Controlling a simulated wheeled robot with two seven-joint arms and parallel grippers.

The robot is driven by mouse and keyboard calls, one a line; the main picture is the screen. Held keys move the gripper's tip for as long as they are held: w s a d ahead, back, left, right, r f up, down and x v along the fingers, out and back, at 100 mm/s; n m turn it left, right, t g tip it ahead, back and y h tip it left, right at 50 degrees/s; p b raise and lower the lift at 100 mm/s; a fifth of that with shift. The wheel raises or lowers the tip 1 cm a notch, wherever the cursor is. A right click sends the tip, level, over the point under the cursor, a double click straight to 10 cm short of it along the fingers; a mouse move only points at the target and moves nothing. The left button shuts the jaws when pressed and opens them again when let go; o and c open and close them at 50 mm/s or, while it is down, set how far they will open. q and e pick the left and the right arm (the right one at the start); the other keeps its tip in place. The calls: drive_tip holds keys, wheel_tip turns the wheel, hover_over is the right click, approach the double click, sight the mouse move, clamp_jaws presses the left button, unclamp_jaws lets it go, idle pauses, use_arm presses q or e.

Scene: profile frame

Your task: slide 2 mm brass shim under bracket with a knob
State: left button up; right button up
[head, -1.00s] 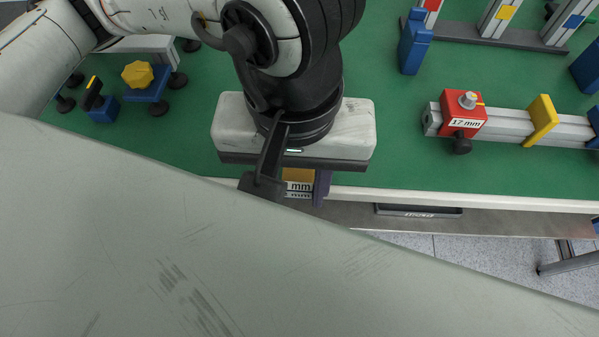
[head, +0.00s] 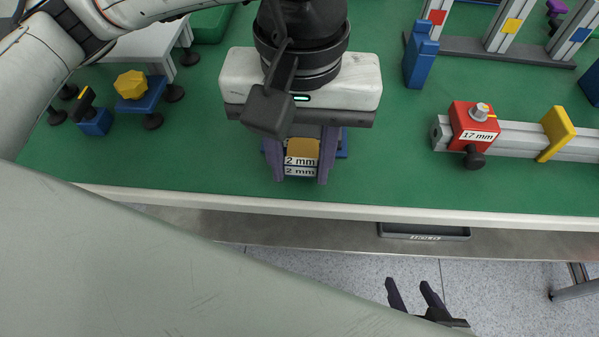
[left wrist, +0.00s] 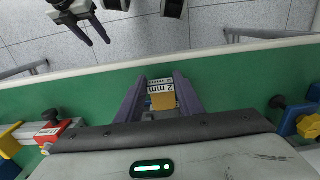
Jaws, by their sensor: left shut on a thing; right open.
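My left gripper (head: 301,178) is shut on the brass shim (head: 303,148), a small brass-coloured piece with white "2 mm" labels, over the table's front strip. In the left wrist view the shim (left wrist: 162,101) sits between the two purple fingers. A blue part shows behind the fingers; I cannot tell what it is. A blue bracket with a yellow knob (head: 131,84) stands at the left, apart from the gripper. What lies under it is hidden. My right gripper (head: 412,292) is open and empty beyond the table's front edge, above the floor.
A blue block with a black and yellow lever (head: 95,121) stands beside the knob bracket. A red "17 mm" block (head: 474,127) and a yellow plate (head: 556,133) sit on a rail at right. A blue block (head: 421,58) stands behind. A grey tray (head: 424,231) is below the edge.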

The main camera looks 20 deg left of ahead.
use_arm(q)
drive_tip(key=shift+w, duration=0.1)
idle(0.5)
drive_tip(key=shift+b, duration=0.45)
idle(0.6)
drive_tip(key=shift+b, duration=0.35)
drive_tip(key=shift+b, duration=0.3)
idle(0.4)
idle(0.3)
drive_tip(key=shift+w+a, duration=0.1)
drive_tip(key=shift+w, duration=0.1)
